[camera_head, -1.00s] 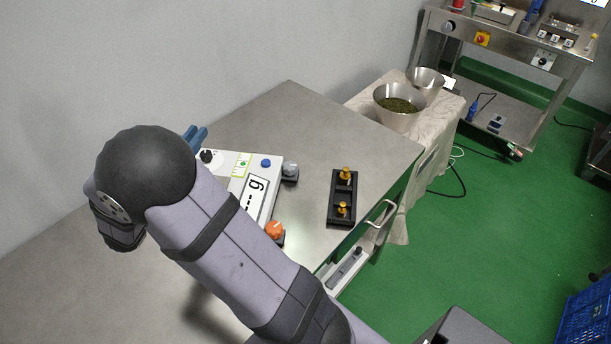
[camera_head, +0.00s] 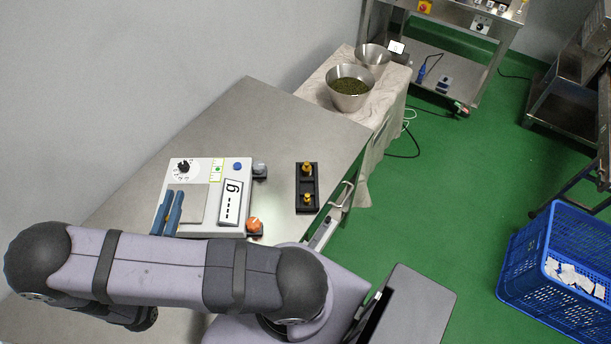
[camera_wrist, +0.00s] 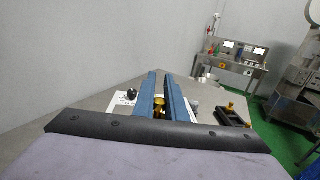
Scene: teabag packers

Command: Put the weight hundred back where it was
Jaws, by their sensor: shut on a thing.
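A brass-coloured weight (camera_wrist: 159,101) shows between the blue fingers of my gripper (camera_wrist: 160,90) in the wrist view. My gripper is shut on it; I cannot read any marking on it. In the head view my gripper (camera_head: 168,213) is over the left side of the white scale, and the weight is hidden there. The black weight holder (camera_head: 315,187) lies on the steel table to the right of the scale, apart from my gripper. Two brass weights stand in it, one at the far end (camera_head: 307,168) and one nearer (camera_head: 307,199), with a bare stretch between them.
The white scale (camera_head: 215,172) has a dial, a display showing dashes, a grey knob (camera_head: 259,169) and an orange knob (camera_head: 254,225) by its right side. Bare table (camera_head: 270,125) lies behind it. Metal bowls (camera_head: 349,90) stand at the back, and a blue crate (camera_head: 560,265) at right.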

